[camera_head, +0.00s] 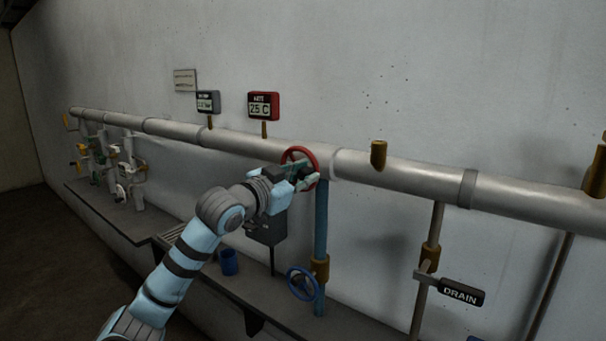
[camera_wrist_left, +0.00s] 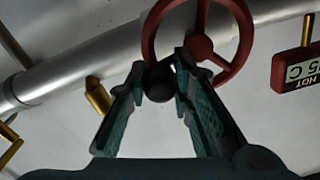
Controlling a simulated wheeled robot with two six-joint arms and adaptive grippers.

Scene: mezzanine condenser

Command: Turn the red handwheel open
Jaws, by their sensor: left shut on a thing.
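The red handwheel (camera_head: 313,158) is mounted at the big grey pipe, above the blue vertical pipe, in the head view. My left gripper (camera_head: 302,178) reaches it from the lower left and covers its lower part. In the left wrist view, the red rim (camera_wrist_left: 245,35) stands beyond the fingertips. The left gripper (camera_wrist_left: 164,72) is shut on the handwheel, with its fingers still some way apart. A dark round knob (camera_wrist_left: 159,84) shows between the fingers. The exact contact on the wheel is partly hidden. My right gripper is in neither view.
A red-framed "HOT" display (camera_head: 263,106) and a grey display (camera_head: 208,102) stand above the pipe. A blue handwheel (camera_head: 302,283) sits below, beside a blue cup (camera_head: 229,262) on the ledge. A DRAIN tag (camera_head: 462,292) is at right. Several small valves are at far left.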

